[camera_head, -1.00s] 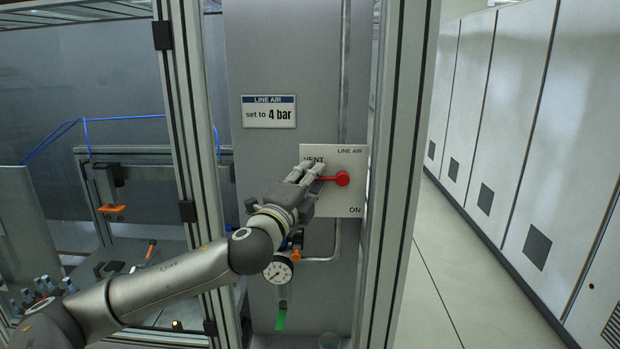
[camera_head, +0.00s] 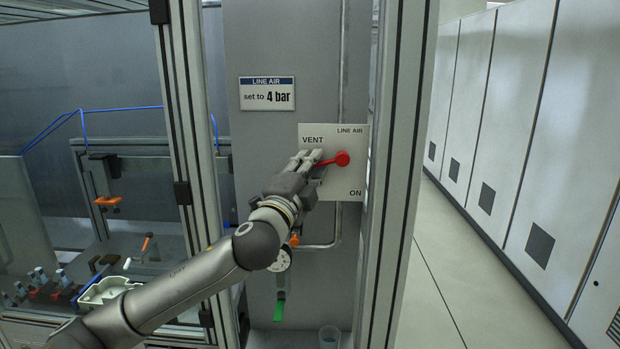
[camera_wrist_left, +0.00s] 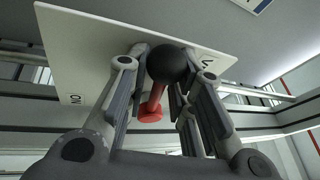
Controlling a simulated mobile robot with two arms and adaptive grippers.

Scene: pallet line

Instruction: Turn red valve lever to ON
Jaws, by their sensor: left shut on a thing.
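The red valve lever (camera_head: 334,160) is on a white plate (camera_head: 350,183) marked LINE AIR, with VENT at upper left and ON at lower right. Its arm points left and slightly down from the red hub, toward VENT rather than ON. My left gripper (camera_head: 313,158) comes in from the left and is shut on the lever's outer end. In the left wrist view, the black ball knob (camera_wrist_left: 168,64) sits between the fingers, with the red shaft and hub (camera_wrist_left: 150,113) beyond. The fingers hide the knob in the head view. My right gripper is not in view.
A "set to 4 bar" sign (camera_head: 267,94) hangs above left. A pressure gauge (camera_head: 281,259) and a green tag (camera_head: 279,309) are below, partly behind my arm. Frame posts stand left and right (camera_head: 398,180) of the panel.

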